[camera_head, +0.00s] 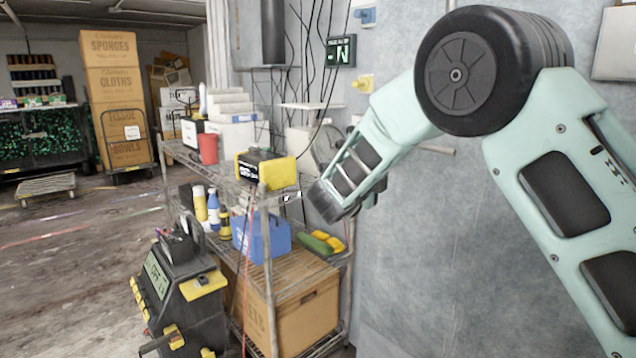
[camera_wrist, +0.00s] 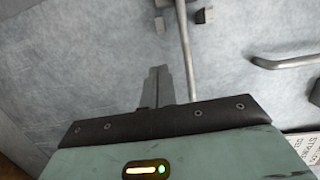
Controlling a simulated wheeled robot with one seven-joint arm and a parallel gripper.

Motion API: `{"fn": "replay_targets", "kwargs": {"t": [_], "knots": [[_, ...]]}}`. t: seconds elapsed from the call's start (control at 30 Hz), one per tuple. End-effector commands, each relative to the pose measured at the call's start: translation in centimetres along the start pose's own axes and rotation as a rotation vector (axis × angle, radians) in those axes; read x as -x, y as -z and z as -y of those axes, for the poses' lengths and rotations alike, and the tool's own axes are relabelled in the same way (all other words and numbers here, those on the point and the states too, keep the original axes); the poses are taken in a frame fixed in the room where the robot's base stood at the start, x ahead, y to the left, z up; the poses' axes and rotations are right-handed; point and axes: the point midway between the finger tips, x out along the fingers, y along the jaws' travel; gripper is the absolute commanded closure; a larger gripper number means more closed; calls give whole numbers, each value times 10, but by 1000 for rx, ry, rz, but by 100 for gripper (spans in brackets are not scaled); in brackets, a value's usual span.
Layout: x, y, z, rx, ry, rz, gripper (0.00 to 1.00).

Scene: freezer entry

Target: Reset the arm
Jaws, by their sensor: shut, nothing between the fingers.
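My arm reaches in from the right in the head view, bent at a large dark joint, with its wrist end low beside the right end of the wire shelf cart (camera_head: 268,275). My gripper shows in the wrist view (camera_wrist: 158,72), its narrow grey fingers together with nothing between them. Behind the fingers in that view is a grey wall (camera_wrist: 90,60) with a pale vertical pipe (camera_wrist: 187,50). In the head view the fingers are not clearly visible.
The cart's top holds a yellow-and-black box (camera_head: 268,169) near my wrist, and a red cup (camera_head: 208,149). Lower down are a blue bin (camera_head: 262,238) and a cardboard box (camera_head: 300,312). A dark machine (camera_head: 180,290) stands in front. Bare wall (camera_head: 430,250) lies behind my arm.

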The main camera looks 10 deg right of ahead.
Motion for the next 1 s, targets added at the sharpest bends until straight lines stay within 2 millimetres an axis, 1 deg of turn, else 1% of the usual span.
{"fn": "replay_targets", "kwargs": {"t": [0.07, 0.13, 0.17, 0.23, 0.27, 0.3, 0.37, 0.4, 0.47, 0.5, 0.57, 0.6, 0.67, 0.7, 0.77, 0.8, 0.83, 0.87, 0.9, 1.0], "knots": [[6, -7, 4, 27, -26, 60, 100], [20, -21, 7, 84, -69, 172, 100], [29, -28, 8, 119, -90, 237, 100], [60, -46, 10, 225, -143, 423, 100], [77, -54, 10, 280, -164, 514, 100], [102, -61, 9, 359, -187, 638, 100], [145, -66, 6, 485, -210, 825, 100], [174, -64, 3, 574, -219, 946, 100], [217, -56, -2, 706, -223, 1117, 100], [244, -47, -6, 796, -219, 1224, 100], [284, -28, -12, 935, -208, 1378, 100], [308, -12, -16, 1029, -197, 1476, 100], [340, 18, -24, 1177, -175, 1614, 100], [359, 40, -28, 1276, -159, 1699, 100], [382, 76, -35, 1431, -133, 1819, 100], [394, 100, -39, 1532, -117, 1889, 100], [401, 118, -42, 1605, -106, 1937, 100], [406, 135, -44, 1676, -95, 1978, 100], [412, 158, -47, 1767, -81, 2028, 100], [418, 203, -52, 1954, -62, 2118, 100]]}}
